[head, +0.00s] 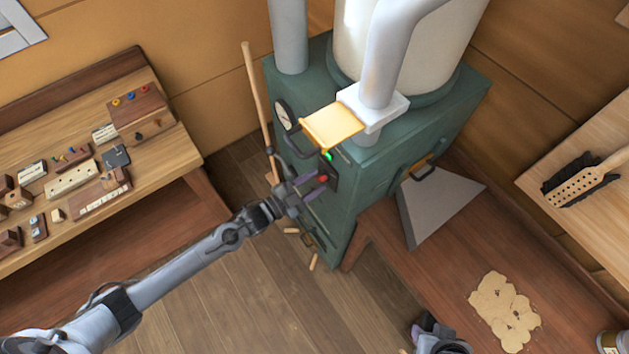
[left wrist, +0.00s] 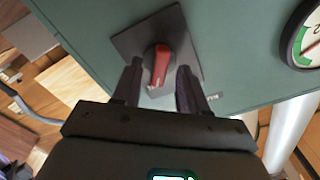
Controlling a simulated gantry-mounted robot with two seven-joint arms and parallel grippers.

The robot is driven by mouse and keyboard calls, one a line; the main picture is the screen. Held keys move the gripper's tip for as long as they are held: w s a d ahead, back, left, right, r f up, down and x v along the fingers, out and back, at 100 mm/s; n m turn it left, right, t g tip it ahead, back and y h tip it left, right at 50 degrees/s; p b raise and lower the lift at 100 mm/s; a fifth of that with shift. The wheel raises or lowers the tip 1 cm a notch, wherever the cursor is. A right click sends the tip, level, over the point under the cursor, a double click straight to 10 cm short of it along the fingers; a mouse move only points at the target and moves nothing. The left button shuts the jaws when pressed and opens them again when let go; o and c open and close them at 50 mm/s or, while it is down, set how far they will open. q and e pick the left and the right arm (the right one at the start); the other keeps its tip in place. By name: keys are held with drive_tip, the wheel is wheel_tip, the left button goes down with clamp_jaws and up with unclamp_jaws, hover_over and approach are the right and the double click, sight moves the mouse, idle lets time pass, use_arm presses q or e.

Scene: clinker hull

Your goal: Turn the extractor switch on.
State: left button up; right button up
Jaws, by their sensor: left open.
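The extractor (head: 345,205) is a green cabinet with a dark switch plate on its front. A red switch handle (head: 322,178) sits on that plate, below a bright green spot (head: 329,156). My left gripper (head: 308,185) is open in front of the plate. In the left wrist view the red handle (left wrist: 160,65) stands between the two open fingers, with a gap on each side, on the dark plate (left wrist: 187,50). My right gripper (head: 432,335) shows only in part at the bottom edge; its fingers are unclear.
A round gauge (head: 286,116) and a yellow flap (head: 331,126) are near the switch. A wooden pole (head: 257,100) leans beside the cabinet. A workbench (head: 170,150) with small parts is at left. A grey dustpan-like scoop (head: 437,205) lies at right.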

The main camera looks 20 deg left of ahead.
use_arm(q)
drive_tip(key=v, duration=1)
drive_tip(key=shift+b, duration=0.4)
drive_tip(key=shift+f, duration=0.1)
drive_tip(key=s+d+r+n+y, duration=0.3)
drive_tip(key=s+d+n+y, duration=0.1)
drive_tip(key=d+n, duration=0.15)
drive_tip(key=s+a+f+n+g+y, duration=0.1)
drive_tip(key=s+a+n+g+y, duration=0.2)
drive_tip(key=s+g, duration=0.35)
drive_tip(key=s+a+n+g+y, duration=0.3)
drive_tip(key=s+g, duration=0.2)
drive_tip(key=s, duration=0.2)
wheel_tip(320, 180, up, 16)
drive_tip(key=p, duration=1.6)
drive_tip(key=shift+s+d, duration=0.15)
drive_tip(key=shift+d, duration=0.1)
